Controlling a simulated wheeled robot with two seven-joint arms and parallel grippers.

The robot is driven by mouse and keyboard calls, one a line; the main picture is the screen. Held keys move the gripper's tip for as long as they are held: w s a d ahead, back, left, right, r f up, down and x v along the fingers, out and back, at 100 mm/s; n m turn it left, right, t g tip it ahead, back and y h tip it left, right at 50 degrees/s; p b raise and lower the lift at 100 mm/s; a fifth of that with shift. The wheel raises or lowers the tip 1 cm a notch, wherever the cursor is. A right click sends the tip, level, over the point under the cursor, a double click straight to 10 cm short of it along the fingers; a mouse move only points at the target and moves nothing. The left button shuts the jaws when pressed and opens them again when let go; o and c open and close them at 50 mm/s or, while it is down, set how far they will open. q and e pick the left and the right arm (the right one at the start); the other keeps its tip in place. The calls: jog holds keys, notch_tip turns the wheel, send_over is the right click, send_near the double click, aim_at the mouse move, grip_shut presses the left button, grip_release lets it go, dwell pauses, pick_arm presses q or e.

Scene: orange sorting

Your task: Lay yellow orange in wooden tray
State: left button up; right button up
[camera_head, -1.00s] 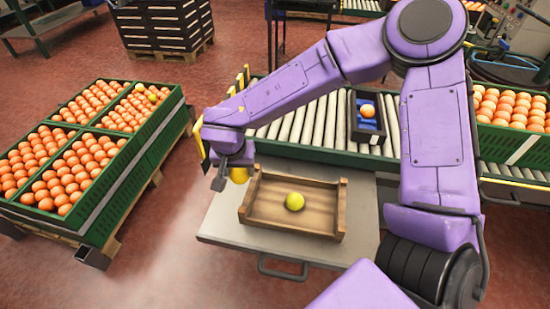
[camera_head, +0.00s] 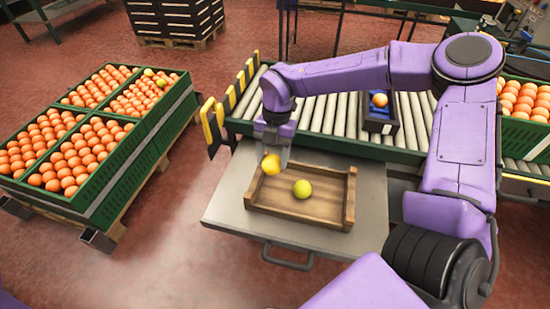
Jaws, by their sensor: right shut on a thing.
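The wooden tray (camera_head: 284,207) lies on a grey metal table in the middle of the head view. A yellow-green fruit (camera_head: 302,189) rests inside it, right of its middle. My right gripper (camera_head: 272,158) is shut on a yellow orange (camera_head: 271,165). It holds the orange at the tray's left back side, apparently just above the tray; the exact height is hard to tell. My left gripper is not in view.
A roller conveyor (camera_head: 340,113) runs behind the table, carrying a dark box (camera_head: 381,126) with one orange. Green crates (camera_head: 128,192) of oranges stand at left, two yellowish fruits among them. Another orange crate (camera_head: 527,118) stands at right. Striped posts (camera_head: 210,120) stand at the conveyor's left end.

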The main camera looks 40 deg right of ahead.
aim_at(275, 170)
jog(key=m, duration=0.2)
jog(key=m+t, duration=0.1)
jog(key=shift+s+d+f+m, duration=0.15)
jog(key=shift+d+m, duration=0.1)
jog(key=shift+m, duration=0.05)
jog(key=shift+f+m+y, duration=0.2)
jog(key=shift+m+y, duration=0.1)
jog(key=shift+m, duration=0.2)
notch_tip(275, 170, down, 5)
jog(key=b, duration=0.5)
jog(key=shift+f, duration=0.1)
notch_tip(275, 170, down, 2)
jog(key=shift+f+b, duration=0.1)
jog(key=shift+b, duration=0.65)
jog(key=shift+s, duration=0.15)
jog(key=shift+f, duration=0.15)
jog(key=shift+f, duration=0.1)
jog(key=shift+w, duration=0.25)
